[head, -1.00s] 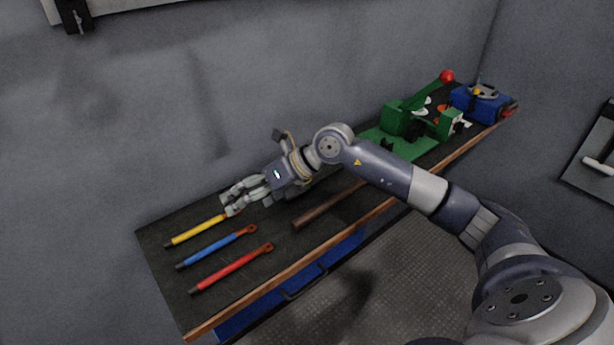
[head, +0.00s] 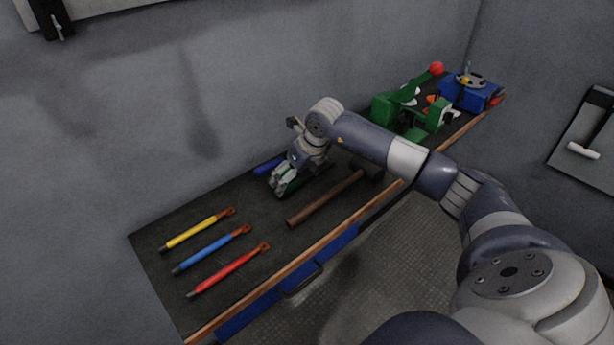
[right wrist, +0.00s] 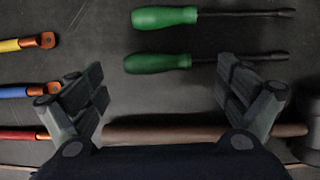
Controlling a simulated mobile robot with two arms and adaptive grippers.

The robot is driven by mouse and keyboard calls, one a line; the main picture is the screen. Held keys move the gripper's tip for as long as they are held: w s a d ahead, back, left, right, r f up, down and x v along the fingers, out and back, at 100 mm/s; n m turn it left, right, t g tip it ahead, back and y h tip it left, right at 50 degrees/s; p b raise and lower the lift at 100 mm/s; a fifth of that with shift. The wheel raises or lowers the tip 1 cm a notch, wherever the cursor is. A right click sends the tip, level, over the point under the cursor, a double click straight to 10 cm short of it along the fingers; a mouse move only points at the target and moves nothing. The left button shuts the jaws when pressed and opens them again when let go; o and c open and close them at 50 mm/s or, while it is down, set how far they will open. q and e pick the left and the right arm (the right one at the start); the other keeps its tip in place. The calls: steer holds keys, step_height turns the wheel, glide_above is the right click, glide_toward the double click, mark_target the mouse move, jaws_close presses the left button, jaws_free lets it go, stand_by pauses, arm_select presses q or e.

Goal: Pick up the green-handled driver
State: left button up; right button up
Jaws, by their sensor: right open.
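Two drivers with green handles lie side by side on the dark bench top in the right wrist view, the upper one (right wrist: 166,17) and the lower one (right wrist: 158,63). Their dark shafts point right. My right gripper (right wrist: 160,82) is open and empty, with its fingers to the left and right of the lower handle's level. In the head view my right gripper (head: 281,181) is low over the bench, and the drivers are mostly hidden under it. I cannot tell its exact height. My left gripper is not in view.
A hammer (head: 325,198) with a brown handle lies in front of the gripper. Yellow (head: 195,231), blue (head: 210,249) and red (head: 228,270) tools lie at left. A blue handle (head: 268,165) shows behind the gripper. A green device (head: 390,107) and blue box (head: 462,95) stand far right.

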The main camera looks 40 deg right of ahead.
mark_target(290, 186)
steer(key=p+x, duration=0.1)
steer(key=x, duration=0.3)
steer(key=shift+a, duration=0.15)
steer(key=shift+c, duration=0.3)
steer(key=shift+r, duration=0.1)
steer(key=c, duration=1.1)
steer(key=shift+c, duration=0.2)
